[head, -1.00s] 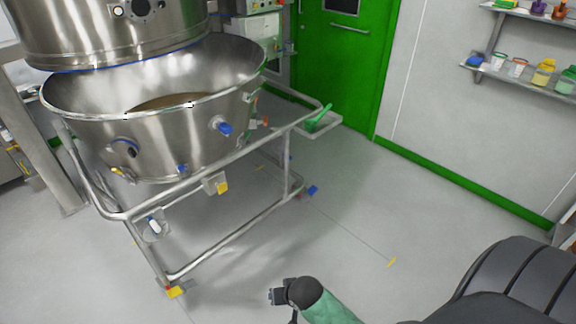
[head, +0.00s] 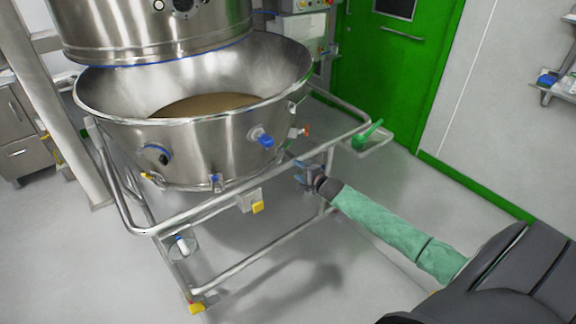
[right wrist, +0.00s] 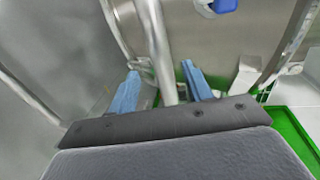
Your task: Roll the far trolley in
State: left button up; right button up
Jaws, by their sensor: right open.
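The steel trolley (head: 235,269) carries a wide conical bowl (head: 205,150) with tan powder inside, below a round steel vessel (head: 150,35). Its tubular push frame runs around the front, with casters at the feet. My right gripper (head: 309,174) is at the front rail, towards its right part. In the right wrist view, the gripper's two blue fingers (right wrist: 160,88) are open, and a steel tube (right wrist: 156,40) runs between them. I cannot tell if they touch it. My left gripper is in neither view. Only one trolley shows.
A green scoop (head: 367,134) lies on a small side tray at the frame's right corner. A green door (head: 390,70) and wall are behind. A steel post (head: 50,110) and cabinet (head: 22,150) stand at the left. The floor in front is clear.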

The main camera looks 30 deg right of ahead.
aim_at(291, 165)
jog(key=shift+w+a, duration=0.1)
jog(key=shift+w, duration=0.65)
jog(key=p+x, duration=0.1)
jog(key=x, duration=0.2)
jog(key=shift+w+f, duration=0.15)
jog(key=shift+w, duration=0.25)
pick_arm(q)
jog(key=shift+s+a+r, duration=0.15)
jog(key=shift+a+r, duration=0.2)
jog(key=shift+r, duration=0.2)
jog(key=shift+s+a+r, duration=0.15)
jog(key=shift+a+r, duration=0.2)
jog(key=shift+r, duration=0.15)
pick_arm(e)
jog(key=shift+x, duration=0.85)
jog(key=shift+f, duration=0.1)
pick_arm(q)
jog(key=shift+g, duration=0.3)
pick_arm(e)
jog(key=shift+a, duration=0.1)
grip_shut()
